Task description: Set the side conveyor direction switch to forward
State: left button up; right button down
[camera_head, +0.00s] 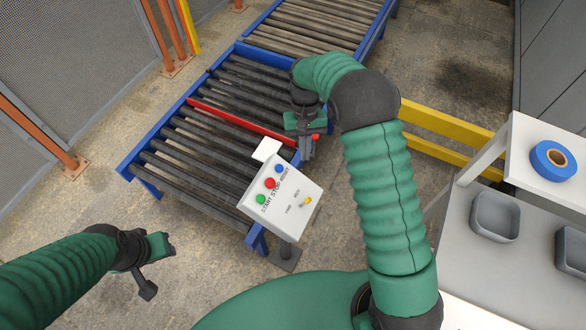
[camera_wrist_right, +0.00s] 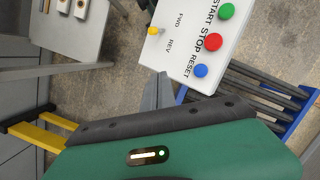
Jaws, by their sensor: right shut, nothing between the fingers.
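The white control box (camera_head: 250,190) stands on a post at the conveyor's near end. Its yellow direction switch (camera_head: 307,201) sits beside the FWD and REV labels. The switch also shows in the right wrist view (camera_wrist_right: 155,31); I cannot tell which label it is set to. My right gripper (camera_head: 307,154) is shut and empty, just beyond the box's far edge and apart from the switch. Its fingers show in the right wrist view (camera_wrist_right: 158,92), near the box edge. My left gripper (camera_head: 168,245) is at lower left, away from the box; its finger opening is unclear.
The box also carries green (camera_head: 261,199), red (camera_head: 270,183) and blue (camera_head: 280,169) buttons. A blue-framed roller conveyor (camera_head: 165,187) with a red bar (camera_head: 235,120) lies behind. A yellow rail (camera_head: 450,125) and a grey table (camera_head: 455,225) with bins are at right.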

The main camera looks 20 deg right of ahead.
jog(key=p, duration=0.1)
send_over(307, 188)
jog(key=f, duration=0.6)
jog(key=w+f, duration=0.1)
jog(key=f, duration=0.2)
jog(key=shift+a+f, duration=0.15)
jog(key=shift+f, duration=0.15)
jog(key=shift+s+a+p, duration=0.25)
jog(key=shift+s+p, duration=0.2)
jog(key=shift+s, duration=0.75)
pick_arm(q)
jog(key=shift+v, duration=1.2)
pick_arm(e)
jog(key=shift+s+a, duration=0.25)
jog(key=shift+s, duration=0.3)
pick_arm(q)
jog(key=shift+s+d, duration=0.1)
pick_arm(e)
jog(key=shift+w, duration=0.1)
pick_arm(q)
jog(key=shift+d+r, duration=0.15)
pick_arm(e)
jog(key=shift+r, duration=0.15)
